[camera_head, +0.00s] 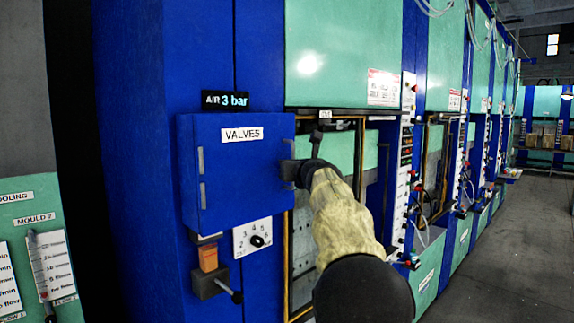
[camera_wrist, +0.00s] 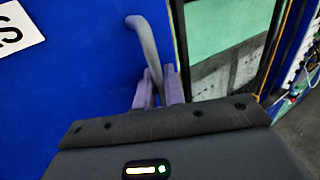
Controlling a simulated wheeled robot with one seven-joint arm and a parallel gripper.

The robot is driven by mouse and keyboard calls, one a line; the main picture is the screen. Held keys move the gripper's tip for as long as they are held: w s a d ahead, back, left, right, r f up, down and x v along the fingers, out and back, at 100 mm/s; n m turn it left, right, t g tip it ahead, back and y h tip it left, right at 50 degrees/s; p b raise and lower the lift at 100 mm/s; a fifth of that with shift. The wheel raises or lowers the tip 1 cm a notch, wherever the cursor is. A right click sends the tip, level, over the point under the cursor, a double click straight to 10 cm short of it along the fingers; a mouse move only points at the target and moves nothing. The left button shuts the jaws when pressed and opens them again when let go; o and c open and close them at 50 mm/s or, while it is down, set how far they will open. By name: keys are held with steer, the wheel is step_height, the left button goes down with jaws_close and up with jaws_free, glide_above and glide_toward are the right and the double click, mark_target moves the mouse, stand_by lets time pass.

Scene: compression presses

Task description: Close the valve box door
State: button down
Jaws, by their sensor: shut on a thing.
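The valve box door (camera_head: 238,175) is a blue panel labelled VALVES, with hinges on its left side. It looks flat against the front of the box, but I cannot tell whether a narrow gap is left. Its grey handle (camera_wrist: 148,45) stands on the door's right edge in the wrist view. My gripper (camera_wrist: 160,88) is at the handle, its two purple-grey fingers shut on the handle's lower part. In the head view my gripper (camera_head: 298,172) reaches the door's right edge from the lower right, and hides much of the handle.
A black AIR 3 bar sign (camera_head: 226,100) sits above the box. A numbered dial (camera_head: 252,237) and a lever with an orange block (camera_head: 208,258) are below it. A framed press opening (camera_head: 303,250) lies to the right. The floor (camera_head: 500,250) at the right is clear.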

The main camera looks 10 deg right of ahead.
stand_by(0.3)
steer(key=c, duration=1.7)
jaws_free()
steer(key=shift+o, duration=0.3)
steer(key=shift+d, duration=0.1)
steer(key=shift+a, duration=0.2)
steer(key=s+d+b, duration=0.1)
steer(key=s+b, duration=0.5)
steer(key=s, duration=1.1)
steer(key=shift+s+d, duration=0.2)
steer(key=shift+d, duration=0.2)
